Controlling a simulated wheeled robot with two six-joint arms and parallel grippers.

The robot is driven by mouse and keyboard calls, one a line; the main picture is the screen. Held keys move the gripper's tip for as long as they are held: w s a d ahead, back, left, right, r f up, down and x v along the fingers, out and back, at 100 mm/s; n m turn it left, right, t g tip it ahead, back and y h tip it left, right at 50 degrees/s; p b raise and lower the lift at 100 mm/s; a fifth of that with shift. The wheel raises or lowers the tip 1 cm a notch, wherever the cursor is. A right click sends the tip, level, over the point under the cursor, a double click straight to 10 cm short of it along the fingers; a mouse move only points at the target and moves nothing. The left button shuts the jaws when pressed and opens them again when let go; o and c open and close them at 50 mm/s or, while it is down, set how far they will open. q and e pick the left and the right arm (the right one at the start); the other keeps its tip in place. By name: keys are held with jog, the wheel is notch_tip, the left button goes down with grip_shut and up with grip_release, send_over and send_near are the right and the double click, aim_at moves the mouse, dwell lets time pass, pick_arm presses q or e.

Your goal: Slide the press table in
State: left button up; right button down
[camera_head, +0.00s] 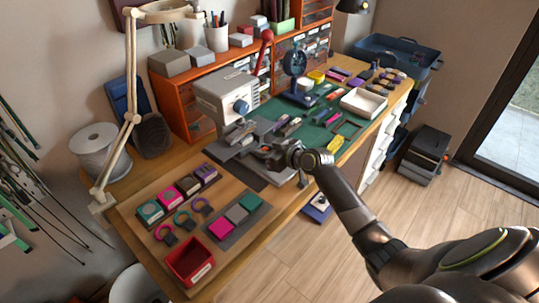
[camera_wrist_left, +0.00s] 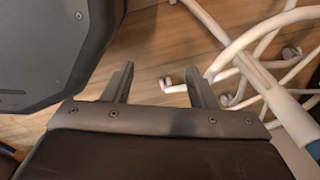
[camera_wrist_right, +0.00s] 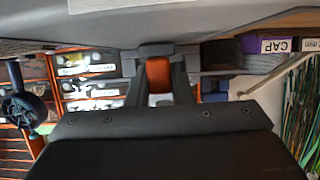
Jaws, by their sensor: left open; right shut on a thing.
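The white press (camera_head: 226,95) stands on the bench with its red-knobbed lever (camera_head: 266,36) raised. Its grey press table (camera_head: 240,141) reaches out in front of the press body toward the bench's front. My right gripper (camera_head: 272,155) is at the front of the press table, shut on its front part; the exact grip is partly hidden by the gripper. In the right wrist view my right gripper (camera_wrist_right: 160,62) has its fingertips at a dark grey piece below a broad grey surface. My left gripper (camera_wrist_left: 157,80) is open and empty above the wooden floor.
A green mat (camera_head: 315,133) with small parts lies right of the press. A tray of colored pieces (camera_head: 236,216) and a red bin (camera_head: 190,262) are at the bench's near left. White chair legs (camera_wrist_left: 250,60) stand near my left gripper.

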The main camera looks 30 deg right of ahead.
jog(key=c, duration=1.3)
grip_release()
jog(key=shift+w, duration=0.1)
jog(key=shift+r, duration=0.1)
jog(key=v, duration=1.7)
jog(key=shift+d+p, duration=0.15)
jog(key=shift+p, duration=0.15)
